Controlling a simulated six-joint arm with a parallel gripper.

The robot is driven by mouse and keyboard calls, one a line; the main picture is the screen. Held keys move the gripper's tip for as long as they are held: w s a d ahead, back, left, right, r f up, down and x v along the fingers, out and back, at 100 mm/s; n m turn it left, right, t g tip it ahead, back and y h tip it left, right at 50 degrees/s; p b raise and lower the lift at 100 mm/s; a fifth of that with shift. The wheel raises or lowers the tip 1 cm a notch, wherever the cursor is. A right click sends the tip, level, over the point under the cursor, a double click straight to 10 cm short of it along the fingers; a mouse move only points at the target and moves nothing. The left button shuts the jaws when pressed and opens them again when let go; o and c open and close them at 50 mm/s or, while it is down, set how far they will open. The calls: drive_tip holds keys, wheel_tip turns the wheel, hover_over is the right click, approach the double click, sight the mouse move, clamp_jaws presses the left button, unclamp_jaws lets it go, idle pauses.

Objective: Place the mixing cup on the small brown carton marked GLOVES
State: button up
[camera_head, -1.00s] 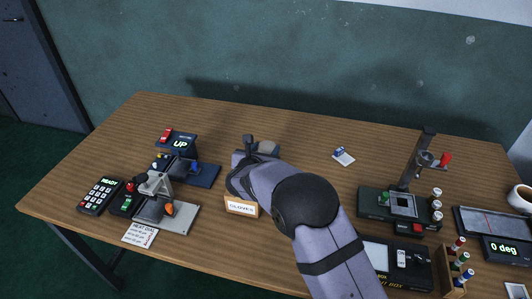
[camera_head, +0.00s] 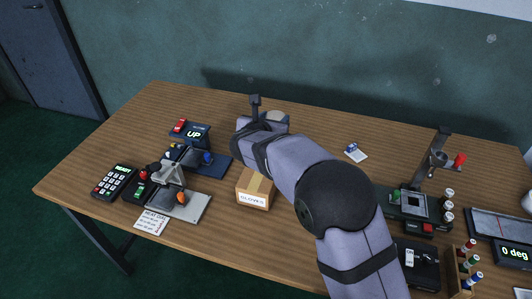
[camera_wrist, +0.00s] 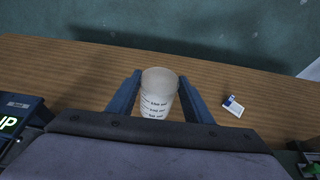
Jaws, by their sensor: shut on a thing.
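The mixing cup (camera_wrist: 158,98), pale and translucent with dark printed markings, is between the two blue fingers of my gripper (camera_wrist: 160,82) in the wrist view. The gripper is shut on it and the cup looks upright. In the head view my arm hides most of the cup; a pale rounded piece, probably its top (camera_head: 278,116), shows behind the wrist. The small brown carton marked GLOVES (camera_head: 256,188) stands on the table in front of my gripper, nearer the camera. Its top is bare. Whether the cup touches the table cannot be told.
A small white-and-blue packet (camera_head: 355,153) lies right of the gripper. A black stand with a column (camera_head: 415,205) and vials are farther right. The back table strip is mostly clear.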

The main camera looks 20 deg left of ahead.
drive_tip(key=s+a+r+n+y+p, duration=0.3)
drive_tip(key=s+a+r+p, duration=0.2)
drive_tip(key=s+a+r, duration=0.55)
drive_tip(key=s+d+f+m+h+p, duration=0.1)
drive_tip(key=s+d+m+h, duration=0.1)
drive_tip(key=d, duration=0.3)
drive_tip(key=s+d+f+m+h, duration=0.2)
drive_tip(key=s+d+m+h, duration=0.1)
drive_tip(key=d, duration=0.2)
drive_tip(key=shift+w+a+f+p, duration=0.1)
drive_tip(key=shift+f+p, duration=0.25)
drive_tip(key=shift+f, duration=2.1)
drive_tip(key=shift+w+a+f+p, duration=0.1)
drive_tip(key=shift+f+p, duration=0.25)
drive_tip(key=shift+f, duration=2.1)
drive_tip(key=shift+f, duration=0.2)
drive_tip(key=o, duration=1.3)
